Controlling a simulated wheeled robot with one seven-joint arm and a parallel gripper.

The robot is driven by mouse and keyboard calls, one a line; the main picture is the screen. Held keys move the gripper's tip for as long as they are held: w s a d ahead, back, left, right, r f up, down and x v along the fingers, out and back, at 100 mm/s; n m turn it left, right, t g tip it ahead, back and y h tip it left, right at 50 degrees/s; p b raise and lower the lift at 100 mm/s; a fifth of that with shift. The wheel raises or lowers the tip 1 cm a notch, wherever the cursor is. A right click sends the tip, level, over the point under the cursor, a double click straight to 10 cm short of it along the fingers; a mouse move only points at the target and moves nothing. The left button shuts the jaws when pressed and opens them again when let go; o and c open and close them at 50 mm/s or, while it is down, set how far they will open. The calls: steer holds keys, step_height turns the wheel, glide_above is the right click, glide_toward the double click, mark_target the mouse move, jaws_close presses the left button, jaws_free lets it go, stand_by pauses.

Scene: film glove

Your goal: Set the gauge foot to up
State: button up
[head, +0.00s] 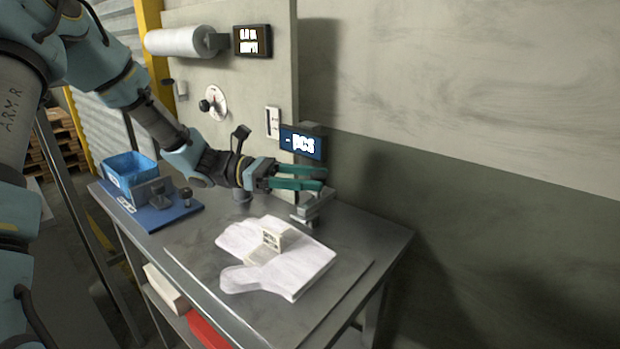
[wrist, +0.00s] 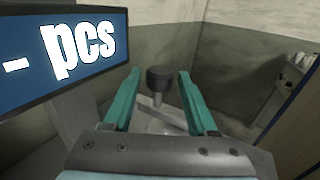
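The gauge stands at the back right of the bench, with a blue display (head: 303,143) reading "- pcs"; the display also fills the upper left of the wrist view (wrist: 62,55). Its grey lower part (head: 312,207) shows below my gripper; I cannot tell clearly whether its foot is up or down. A dark round knob (wrist: 160,78) on a thin stem shows between my fingers in the wrist view, with a gap on both sides. My gripper (head: 325,179) is open, its green fingers level in front of the gauge. My fingers hide part of the gauge column.
White gloves (head: 285,272) lie on the bench with a small beige block (head: 272,240) on them. A blue bin (head: 130,173) and a blue-based fixture (head: 160,212) stand at the left. A film roll (head: 180,42) and a dial (head: 212,104) are on the back panel.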

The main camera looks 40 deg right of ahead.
steer(key=shift+o, duration=0.8)
steer(key=b+v, duration=0.3)
steer(key=v, duration=0.7)
steer(key=shift+w+a, duration=0.25)
steer(key=shift+w, duration=0.1)
steer(key=a+f+m+t+y, duration=0.1)
steer(key=a+f+t+y, duration=0.1)
steer(key=a, duration=0.3)
steer(key=s+a+f+m+t+y, duration=0.1)
steer(key=a+f+t+y, duration=0.1)
steer(key=a+f+t, duration=0.1)
steer(key=s+a+f+m+t+y, duration=0.1)
steer(key=a+f+t+y, duration=0.1)
steer(key=a+f, duration=0.3)
steer(key=shift+s+a+m+y, duration=0.1)
steer(key=shift+a+m+y, duration=0.3)
steer(key=shift+a, duration=0.85)
steer(key=w+a+m+t+y, duration=0.1)
steer(key=a+m+t+y, duration=0.4)
steer(key=a, duration=1.2)
steer(key=t, duration=0.3)
steer(key=shift+w+a+m, duration=0.35)
steer(key=shift+m, duration=0.05)
